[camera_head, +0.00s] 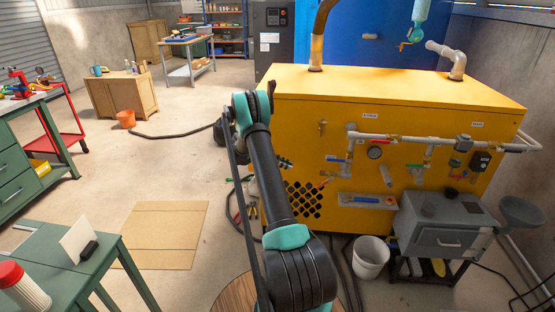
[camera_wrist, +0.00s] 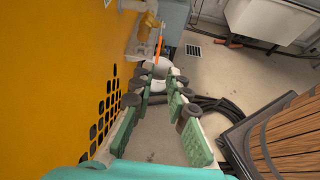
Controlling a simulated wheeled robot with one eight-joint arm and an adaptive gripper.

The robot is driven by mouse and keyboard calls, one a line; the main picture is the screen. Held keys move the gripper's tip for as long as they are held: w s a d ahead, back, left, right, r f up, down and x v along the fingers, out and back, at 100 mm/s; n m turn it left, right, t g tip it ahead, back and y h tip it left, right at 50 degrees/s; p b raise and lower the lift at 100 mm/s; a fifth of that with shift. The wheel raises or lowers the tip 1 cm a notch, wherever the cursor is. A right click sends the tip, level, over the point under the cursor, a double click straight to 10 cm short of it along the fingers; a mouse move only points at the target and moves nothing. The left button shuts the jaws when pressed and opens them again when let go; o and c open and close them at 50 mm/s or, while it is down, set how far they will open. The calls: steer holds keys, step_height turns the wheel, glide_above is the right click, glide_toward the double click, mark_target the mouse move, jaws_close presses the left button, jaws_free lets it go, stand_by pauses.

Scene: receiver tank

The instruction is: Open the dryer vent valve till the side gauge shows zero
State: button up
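The yellow cabinet (camera_head: 400,95) carries grey pipework (camera_head: 400,138) with several small valves. A round dial gauge (camera_head: 374,152) is on its front; its needle is too small to read. A valve with an orange-red lever (camera_head: 326,182) sits low, left of the gauge. An orange lever (camera_wrist: 158,42) also shows beyond my fingertips in the wrist view. I cannot tell which valve is the dryer vent. My gripper (camera_wrist: 160,80) has its fingers apart with nothing between them, alongside the cabinet's perforated panel (camera_wrist: 105,110).
A white bucket (camera_head: 370,256) and a grey box-like unit (camera_head: 442,225) stand before the cabinet on the right. Dark hoses (camera_wrist: 212,104) lie on the floor.

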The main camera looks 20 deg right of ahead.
steer(key=s+a+r+m+t+y, duration=0.2)
steer(key=s+a+r+t, duration=0.2)
steer(key=r, duration=0.5)
steer(key=shift+s+a+r+m+y, duration=0.2)
steer(key=shift+s+a+m+y, duration=0.1)
steer(key=shift+s+a, duration=1.2)
steer(key=shift+w+a, duration=0.25)
steer(key=shift+w, duration=0.05)
steer(key=shift+c, duration=0.6)
jaws_close()
steer(key=m+g, duration=0.2)
steer(key=m, duration=3.1)
glide_toward(325, 183)
steer(key=shift+y, duration=0.4)
steer(key=d+f, duration=0.1)
steer(key=f, duration=0.1)
steer(key=d+f, duration=0.1)
steer(key=s+d+f, duration=0.1)
steer(key=f, duration=0.1)
steer(key=shift+f, duration=0.4)
